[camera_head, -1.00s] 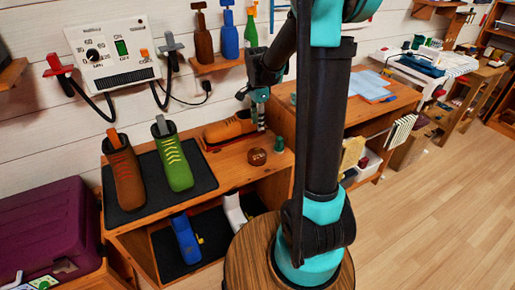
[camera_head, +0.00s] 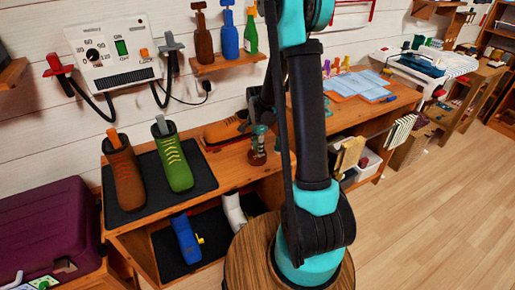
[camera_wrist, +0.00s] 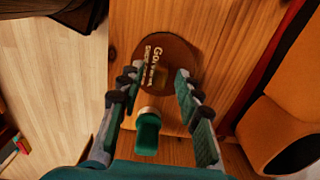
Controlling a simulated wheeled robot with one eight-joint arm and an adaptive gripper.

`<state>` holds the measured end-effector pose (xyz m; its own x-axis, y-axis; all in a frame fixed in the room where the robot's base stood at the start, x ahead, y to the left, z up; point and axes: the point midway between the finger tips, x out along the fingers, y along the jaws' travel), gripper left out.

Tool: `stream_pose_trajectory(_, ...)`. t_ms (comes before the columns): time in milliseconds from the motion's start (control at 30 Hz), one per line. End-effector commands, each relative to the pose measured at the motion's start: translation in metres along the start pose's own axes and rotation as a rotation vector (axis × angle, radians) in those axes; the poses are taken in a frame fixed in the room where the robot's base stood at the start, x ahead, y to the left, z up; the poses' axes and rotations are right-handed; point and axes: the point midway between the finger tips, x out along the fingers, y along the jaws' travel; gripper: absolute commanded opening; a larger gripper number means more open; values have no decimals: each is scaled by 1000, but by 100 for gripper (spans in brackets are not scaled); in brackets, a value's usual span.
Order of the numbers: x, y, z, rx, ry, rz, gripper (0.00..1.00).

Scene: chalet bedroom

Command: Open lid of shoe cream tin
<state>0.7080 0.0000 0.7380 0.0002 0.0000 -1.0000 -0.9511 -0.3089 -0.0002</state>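The shoe cream tin (camera_wrist: 168,58) is a round brown tin with pale lettering on its lid. It lies flat on the wooden bench top, and in the head view the tin (camera_head: 257,159) is partly hidden by my gripper (camera_head: 259,143). In the wrist view my gripper (camera_wrist: 155,80) is open. Its fingertips lie on either side of the tin's near part, with the lid showing between and beyond them. I cannot tell whether either finger touches the tin. The lid looks in place.
An orange-brown shoe (camera_head: 225,130) stands behind the tin. A brown shoe (camera_head: 123,175) and a green shoe (camera_head: 175,165) stand on a dark mat to the left.

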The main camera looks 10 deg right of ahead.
Motion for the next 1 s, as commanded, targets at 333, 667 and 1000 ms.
stream_pose_trajectory(333, 0, 0, 0, 0, 0, 0, 20)
stream_pose_trajectory(667, 0, 0, 0, 0, 0, 0, 0)
stream_pose_trajectory(1000, -2, -4, 0, -1, -1, 49, 0)
